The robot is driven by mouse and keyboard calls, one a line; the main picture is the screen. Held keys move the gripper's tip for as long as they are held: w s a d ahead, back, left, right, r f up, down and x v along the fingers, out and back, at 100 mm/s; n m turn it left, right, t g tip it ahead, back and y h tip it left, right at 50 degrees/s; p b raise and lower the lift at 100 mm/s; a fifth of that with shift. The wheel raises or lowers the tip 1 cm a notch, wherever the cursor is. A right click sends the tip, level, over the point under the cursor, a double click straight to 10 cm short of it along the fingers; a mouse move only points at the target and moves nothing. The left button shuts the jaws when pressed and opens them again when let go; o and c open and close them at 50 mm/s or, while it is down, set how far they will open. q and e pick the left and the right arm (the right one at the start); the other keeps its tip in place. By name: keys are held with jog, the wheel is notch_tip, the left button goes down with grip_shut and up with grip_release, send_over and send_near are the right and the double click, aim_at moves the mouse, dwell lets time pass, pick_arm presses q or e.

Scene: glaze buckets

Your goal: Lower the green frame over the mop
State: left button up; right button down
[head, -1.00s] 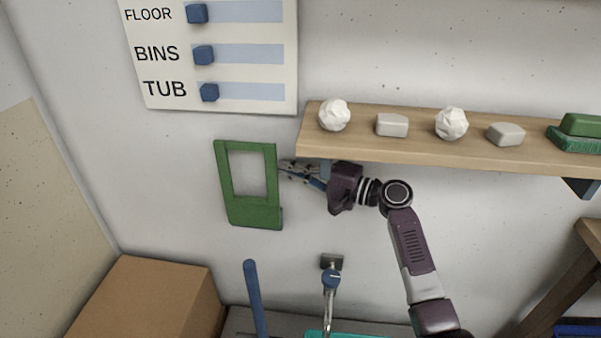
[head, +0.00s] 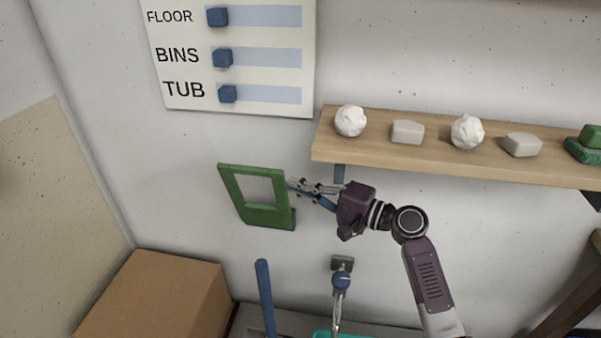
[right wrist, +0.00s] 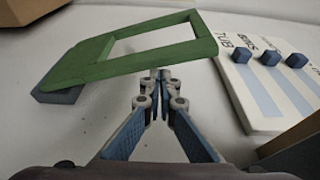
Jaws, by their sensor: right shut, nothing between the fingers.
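The green frame (head: 268,216) is on the wall left of the shelf, its top leaning out from the wall. In the right wrist view the frame (right wrist: 80,66) slants across above the fingers, with a blue-grey piece (right wrist: 58,95) at its lower left end. My right gripper (head: 293,186) is shut and empty, its fingertips close to the frame's right side; whether they touch cannot be told. A blue pole (head: 265,295) stands upright below the frame and may be the mop's handle; its lower end is out of view. My left gripper is not in view.
A tap (head: 341,280) is on the wall below. A cardboard box (head: 160,295) stands lower left. A sign board (head: 240,75) with blue knobs hangs above.

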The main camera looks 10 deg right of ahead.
jog(key=s+a+f+b, duration=0.1)
jog(key=s+a+f, duration=0.2)
jog(key=s, duration=0.4)
jog(key=shift+s+a+f+b, duration=0.15)
jog(key=shift+s+f+b, duration=0.2)
jog(key=shift+f, duration=0.35)
jog(key=shift+s, duration=0.1)
jog(key=v, duration=1.2)
